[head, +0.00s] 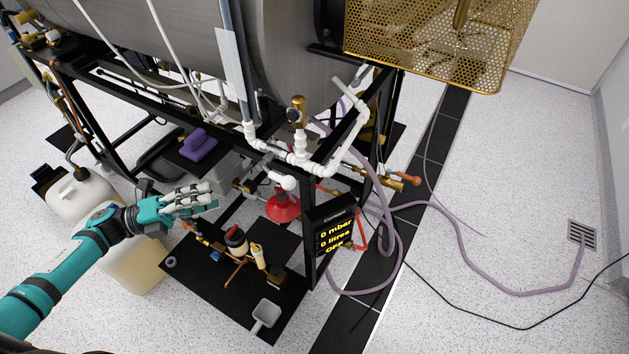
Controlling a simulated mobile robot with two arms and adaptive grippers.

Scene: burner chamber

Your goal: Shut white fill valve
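White plastic pipework (333,160) runs along the front corner of the black frame. A brass valve-like fitting (298,112) stands upright on it. A white rounded fitting, perhaps the valve handle (285,182), hangs below the pipe; I cannot tell for sure which part is the fill valve or how it is set. My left gripper (213,197) reaches in from the left, its fingers extended to the right with a gap between them. It is empty and appears left of the white fitting, apart from it. My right gripper is not in view.
A red conical vessel (283,207) and a black display (335,235) are near the frame's corner leg. Jugs (135,265) stand by my arm.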

